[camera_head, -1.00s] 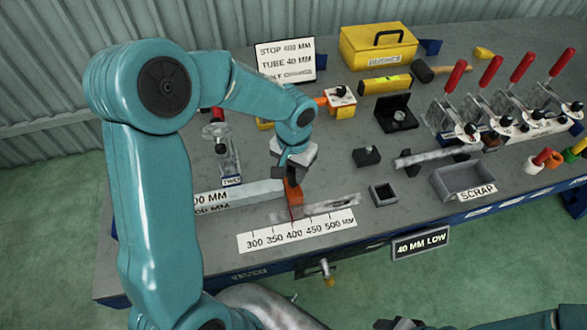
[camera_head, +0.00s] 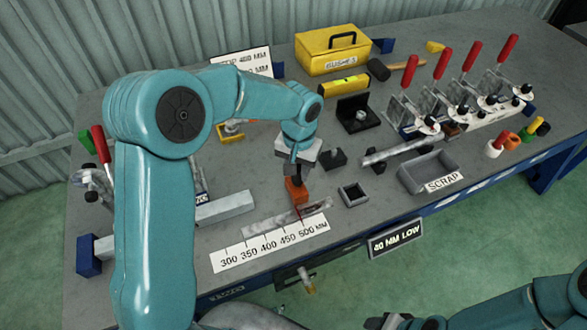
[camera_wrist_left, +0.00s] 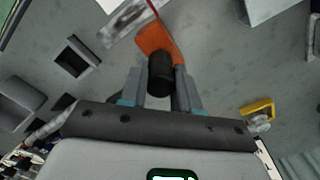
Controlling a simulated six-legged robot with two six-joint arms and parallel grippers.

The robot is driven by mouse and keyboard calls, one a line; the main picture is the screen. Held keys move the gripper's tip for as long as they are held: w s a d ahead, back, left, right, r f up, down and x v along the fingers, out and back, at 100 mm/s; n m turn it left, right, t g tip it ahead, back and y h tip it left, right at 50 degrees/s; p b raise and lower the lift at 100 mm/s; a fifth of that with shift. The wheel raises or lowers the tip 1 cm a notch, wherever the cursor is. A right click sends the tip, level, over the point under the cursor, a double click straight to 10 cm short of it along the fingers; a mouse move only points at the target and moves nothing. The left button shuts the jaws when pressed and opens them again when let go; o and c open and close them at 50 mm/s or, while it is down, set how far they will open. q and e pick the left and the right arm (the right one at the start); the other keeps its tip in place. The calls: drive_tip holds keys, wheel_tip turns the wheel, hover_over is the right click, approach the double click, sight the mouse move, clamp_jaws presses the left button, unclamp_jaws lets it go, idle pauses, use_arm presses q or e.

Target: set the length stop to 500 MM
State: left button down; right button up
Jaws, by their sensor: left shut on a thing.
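The length stop is an orange block (camera_head: 296,190) with a thin red pointer, standing at the rail behind the white scale strip (camera_head: 270,243) marked 300 to 500 MM. The pointer's lower end is near the 500 end of the scale; its exact reading is too small to tell. My left gripper (camera_head: 299,172) is shut on the stop's black knob (camera_wrist_left: 161,72); the orange block (camera_wrist_left: 160,40) shows just beyond the fingers in the wrist view. Part of my right arm shows at the lower right, with a dark end piece (camera_head: 395,321) at the bottom edge, its jaws unclear.
A small open dark box (camera_head: 353,194) and a black block (camera_head: 333,158) stand right of the stop. The grey scrap bin (camera_head: 428,170) and toggle clamps (camera_head: 465,95) lie farther right. A sign (camera_head: 396,240) reads 40 MM LOW. My left arm hides part of the bench.

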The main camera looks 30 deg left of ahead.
use_arm(q)
drive_tip(key=shift+w+d+r, duration=0.15)
drive_tip(key=shift+w, duration=0.1)
drive_tip(key=c, duration=1)
unclamp_jaws()
drive_tip(key=shift+o, duration=1)
drive_tip(key=shift+d, duration=0.15)
drive_tip(key=shift+s+a, duration=0.15)
drive_tip(key=shift+a, duration=0.1)
drive_tip(key=shift+r, duration=0.2)
wheel_tip(320, 180, up, 16)
drive_tip(key=shift+d, duration=0.15)
drive_tip(key=shift+f, duration=0.1)
